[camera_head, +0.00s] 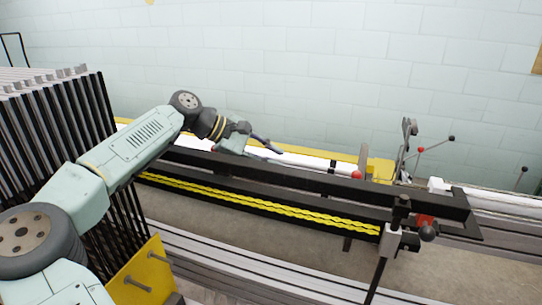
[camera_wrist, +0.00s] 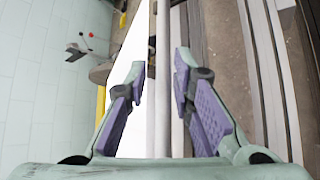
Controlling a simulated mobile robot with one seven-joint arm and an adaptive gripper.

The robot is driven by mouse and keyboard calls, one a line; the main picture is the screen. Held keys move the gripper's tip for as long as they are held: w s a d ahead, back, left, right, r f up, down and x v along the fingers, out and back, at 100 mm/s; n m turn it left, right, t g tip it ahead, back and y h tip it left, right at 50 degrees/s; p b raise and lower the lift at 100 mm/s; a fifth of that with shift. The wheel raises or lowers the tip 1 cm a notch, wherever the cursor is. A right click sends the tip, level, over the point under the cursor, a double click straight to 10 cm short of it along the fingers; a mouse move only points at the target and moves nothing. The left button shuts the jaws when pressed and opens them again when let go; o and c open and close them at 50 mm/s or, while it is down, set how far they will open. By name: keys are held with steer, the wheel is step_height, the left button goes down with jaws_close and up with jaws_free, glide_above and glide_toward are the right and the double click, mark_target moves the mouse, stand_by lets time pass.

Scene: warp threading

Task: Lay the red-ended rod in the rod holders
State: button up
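A long white rod-like bar (camera_head: 305,160) runs along the far side of the black frame in the head view. A red ball (camera_head: 356,175) shows at its right end; I cannot tell for sure that it belongs to the bar. My gripper (camera_head: 268,148) is low over the left part of this bar. In the wrist view my gripper (camera_wrist: 160,70) is open, its purple-padded fingers apart. A long pale rod (camera_wrist: 162,110) runs lengthwise in the gap between them; I cannot tell how far below the fingertips it lies. The rod holders cannot be picked out clearly.
A long black frame (camera_head: 300,181) with twisted yellow strands (camera_head: 260,203) lies in front of the bar. A black-slatted rack (camera_head: 75,115) is at left. A pale wall closes the back.

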steer(key=shift+o, duration=1)
